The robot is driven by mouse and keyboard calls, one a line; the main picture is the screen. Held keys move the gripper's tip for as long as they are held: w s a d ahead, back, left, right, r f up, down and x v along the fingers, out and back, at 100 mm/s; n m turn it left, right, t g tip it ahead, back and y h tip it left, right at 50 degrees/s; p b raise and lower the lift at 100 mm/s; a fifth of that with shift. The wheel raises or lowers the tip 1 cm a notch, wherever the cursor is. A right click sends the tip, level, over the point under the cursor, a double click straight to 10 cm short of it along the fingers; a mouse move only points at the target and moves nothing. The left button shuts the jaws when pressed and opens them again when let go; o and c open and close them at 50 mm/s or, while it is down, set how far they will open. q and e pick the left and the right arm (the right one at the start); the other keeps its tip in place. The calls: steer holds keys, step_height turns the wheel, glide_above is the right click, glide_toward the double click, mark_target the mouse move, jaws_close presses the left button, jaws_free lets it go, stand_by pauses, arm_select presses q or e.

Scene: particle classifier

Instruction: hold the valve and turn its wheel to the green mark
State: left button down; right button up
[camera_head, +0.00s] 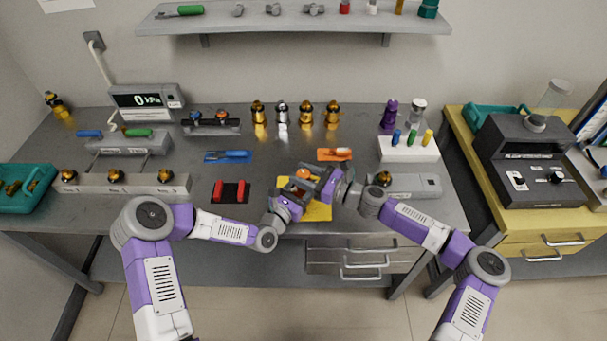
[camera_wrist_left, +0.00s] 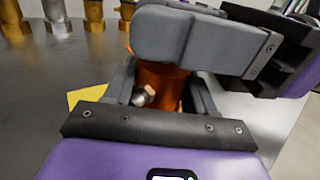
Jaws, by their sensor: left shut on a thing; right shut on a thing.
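The valve stands over a yellow mat (camera_head: 318,213) at the front middle of the table. Its orange top (camera_head: 303,173) shows between my grippers in the head view. In the left wrist view its orange-brown body (camera_wrist_left: 170,88) with a small metal stub sits between my left fingers. My left gripper (camera_head: 293,196) is shut on the valve's body from the front left. My right gripper (camera_head: 318,182) comes in from the right, above the left fingers, and is shut at the wheel. Its grey finger (camera_wrist_left: 200,40) hides most of the wheel. I cannot see the green mark.
A black pad with red pieces (camera_head: 231,192) lies left. A grey box (camera_head: 410,186) stands right. Brass and silver fittings (camera_head: 281,118) line the back.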

steer(key=shift+f+n+g+y, duration=0.15)
steer(key=shift+n+g+y, duration=0.3)
steer(key=shift+g, duration=0.35)
steer(key=shift+n, duration=0.25)
steer(key=o, duration=0.9)
steer(key=shift+o, duration=0.2)
steer(key=v, duration=1.2)
arm_select(q)
steer(key=shift+c, duration=1.4)
jaws_free()
arm_select(e)
steer(key=shift+w, duration=0.1)
